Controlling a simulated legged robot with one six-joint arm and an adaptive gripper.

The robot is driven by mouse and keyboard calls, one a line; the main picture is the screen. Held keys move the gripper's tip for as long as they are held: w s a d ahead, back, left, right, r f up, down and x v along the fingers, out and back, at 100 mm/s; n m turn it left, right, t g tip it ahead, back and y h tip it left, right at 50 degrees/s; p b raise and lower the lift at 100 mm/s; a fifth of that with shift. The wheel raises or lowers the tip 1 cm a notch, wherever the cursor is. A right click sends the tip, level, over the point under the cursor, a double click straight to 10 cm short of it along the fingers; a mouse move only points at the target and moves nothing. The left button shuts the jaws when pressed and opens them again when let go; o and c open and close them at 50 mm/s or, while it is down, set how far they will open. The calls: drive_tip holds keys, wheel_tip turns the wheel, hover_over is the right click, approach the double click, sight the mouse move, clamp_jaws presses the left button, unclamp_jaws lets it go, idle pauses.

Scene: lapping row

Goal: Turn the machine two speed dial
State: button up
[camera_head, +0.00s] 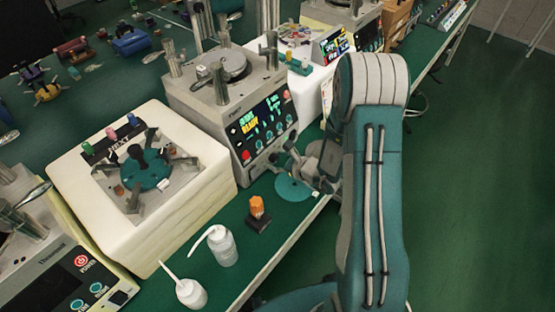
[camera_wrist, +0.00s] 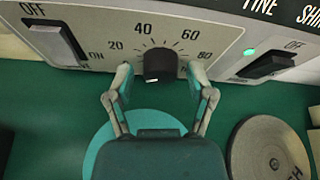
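In the wrist view the speed dial (camera_wrist: 160,65) is a black knob on a pale panel, with a scale marked 20, 40, 60 and 80 around it. A small white mark shows near its lower edge. My gripper (camera_wrist: 161,74) is open, one fingertip on each side of the knob, with a visible gap on both sides. In the head view my gripper (camera_head: 318,168) is at the front right of a grey machine (camera_head: 215,90) with a lit display. The dial itself is hidden or too small to tell there.
A teal disc (camera_head: 293,187) lies on the bench below my gripper. An orange-handled tool (camera_head: 257,208) and white bottles (camera_head: 222,247) stand to the left.

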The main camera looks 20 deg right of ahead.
drive_tip(key=shift+d, duration=0.1)
clamp_jaws()
drive_tip(key=m+g+y, duration=0.1)
drive_tip(key=m+y, duration=0.1)
drive_tip(key=m, duration=0.1)
drive_tip(key=shift+w+d+m, duration=0.1)
drive_tip(key=shift+m, duration=0.2)
drive_tip(key=m+g+y, duration=0.1)
drive_tip(key=m+y, duration=0.1)
drive_tip(key=m, duration=0.1)
drive_tip(key=shift+f, duration=0.1)
drive_tip(key=m+y, duration=0.2)
drive_tip(key=m, duration=0.2)
drive_tip(key=shift+f, duration=0.1)
drive_tip(key=shift+m+y, duration=0.9)
drive_tip(key=shift+m, duration=1.3)
drive_tip(key=shift+t, duration=0.4)
